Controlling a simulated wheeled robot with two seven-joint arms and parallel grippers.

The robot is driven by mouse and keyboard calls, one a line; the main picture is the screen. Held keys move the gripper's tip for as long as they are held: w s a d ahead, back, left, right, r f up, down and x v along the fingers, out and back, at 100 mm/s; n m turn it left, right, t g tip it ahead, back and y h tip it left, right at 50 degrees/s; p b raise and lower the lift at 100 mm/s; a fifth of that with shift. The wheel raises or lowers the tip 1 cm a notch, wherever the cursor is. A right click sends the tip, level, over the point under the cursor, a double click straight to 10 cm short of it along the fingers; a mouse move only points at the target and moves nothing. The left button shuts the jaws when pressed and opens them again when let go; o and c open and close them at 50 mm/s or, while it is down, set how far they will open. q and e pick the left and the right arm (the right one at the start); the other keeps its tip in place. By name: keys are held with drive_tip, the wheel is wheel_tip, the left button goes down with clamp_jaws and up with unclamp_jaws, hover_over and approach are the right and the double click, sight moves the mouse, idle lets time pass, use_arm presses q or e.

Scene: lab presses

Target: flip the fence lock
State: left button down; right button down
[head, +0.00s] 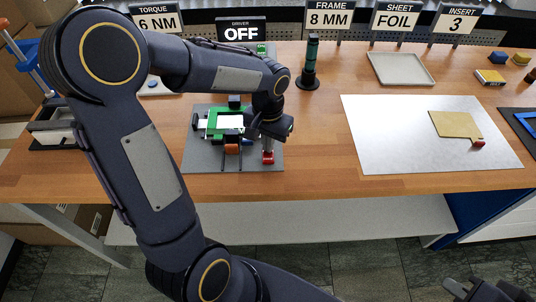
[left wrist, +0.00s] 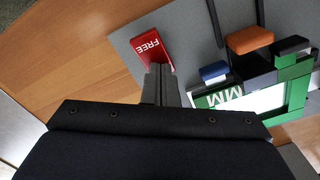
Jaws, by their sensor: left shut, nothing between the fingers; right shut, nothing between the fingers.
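The red lock piece marked FREE (left wrist: 152,48) lies on the grey base plate (left wrist: 135,38), and in the head view it shows as a small red block (head: 268,158) at the plate's right side. My left gripper (left wrist: 160,72) is shut and empty, its fingertips right at the lower edge of the red piece; I cannot tell whether they touch. In the head view this gripper (head: 267,149) points down just above the red piece. The green frame fixture (head: 212,122) stands left of it. My right gripper (head: 487,292) is shut and empty at the bottom right, away from the table.
An orange block (left wrist: 249,39) and a blue block (left wrist: 214,72) sit beside the green frame. A dark green-banded driver (head: 310,62) stands behind. A silver sheet (head: 385,145) with a tan plate (head: 455,123) lies to the right. A grey tray (head: 400,68) is at the back.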

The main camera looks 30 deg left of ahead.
use_arm(q)
wheel_tip(320, 180, up, 7)
drive_tip(key=p, duration=0.5)
idle(0.6)
drive_tip(key=s+d+r+t+h, duration=0.2)
drive_tip(key=s+r, duration=0.1)
drive_tip(key=s, duration=0.5)
drive_tip(key=s+d+r+n+t+h, duration=0.1)
drive_tip(key=s+d+r+t, duration=0.1)
drive_tip(key=s, duration=0.7)
drive_tip(key=shift+r+t+h, duration=0.4)
drive_tip(key=shift+r+t, duration=0.4)
drive_tip(key=shift+r, duration=0.05)
drive_tip(key=shift+d, duration=0.1)
